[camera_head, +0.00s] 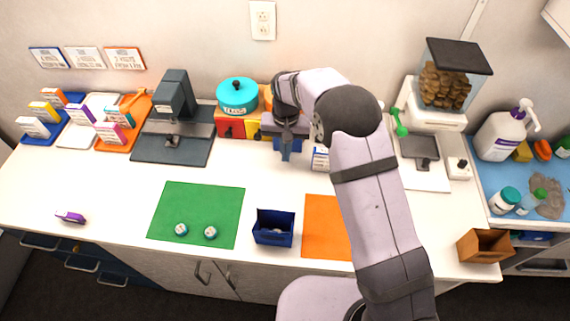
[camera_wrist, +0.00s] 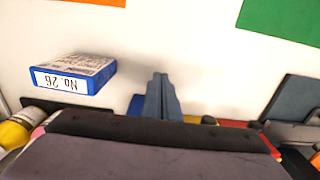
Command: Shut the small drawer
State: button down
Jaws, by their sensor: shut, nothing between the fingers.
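A small wooden drawer unit (camera_head: 243,112) stands against the back wall, with red, yellow and blue fronts. The blue drawer (camera_head: 276,144) at its right end appears to stick out in front of the others, partly hidden by my gripper. A bit of blue, likely this drawer, also shows beside my fingers in the wrist view (camera_wrist: 136,104). My gripper (camera_head: 287,154) is shut and empty, pointing down at the blue drawer's front. Its fingers show in the middle of the wrist view (camera_wrist: 161,92). I cannot tell if they touch the drawer.
A small blue-and-white box marked No. 26 (camera_wrist: 73,74) stands close beside my gripper. A teal pot (camera_head: 238,96) sits on the drawer unit. A dark stand (camera_head: 174,125) is to the left. Green (camera_head: 196,207) and orange (camera_head: 322,227) mats and an open blue box (camera_head: 273,229) lie in front.

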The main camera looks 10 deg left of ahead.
jog(key=shift+w, duration=1.8)
jog(key=shift+s, duration=1.05)
jog(key=shift+r, duration=0.1)
jog(key=shift+r+p, duration=3.05)
jog(key=shift+r, duration=0.9)
